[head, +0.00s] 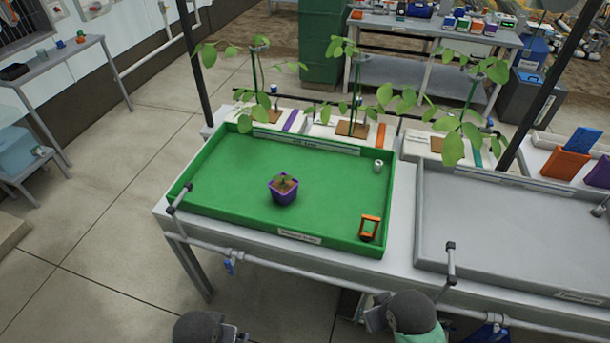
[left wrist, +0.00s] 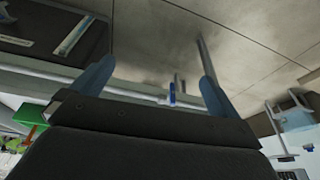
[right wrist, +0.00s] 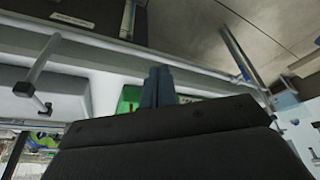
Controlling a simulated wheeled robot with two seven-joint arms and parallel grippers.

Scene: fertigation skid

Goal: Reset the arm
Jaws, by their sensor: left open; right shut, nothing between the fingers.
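My left arm (head: 205,328) shows only at the bottom edge of the head view, in front of the table. In the left wrist view my left gripper (left wrist: 155,82) is open, its two blue-grey fingers wide apart with nothing between them. My right arm (head: 408,314) is at the bottom edge of the head view, close to the table's front rail. In the right wrist view my right gripper (right wrist: 158,84) is shut, its fingers together and empty. Both grippers are low and away from the objects on the trays.
A green tray (head: 235,205) on the table holds a purple pot (head: 284,190), an orange-framed item (head: 369,228) and a small white cylinder (head: 378,166). A grey tray (head: 500,235) at right looks empty. Plants on stakes (head: 257,80) stand behind. A rail (head: 285,262) runs along the front.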

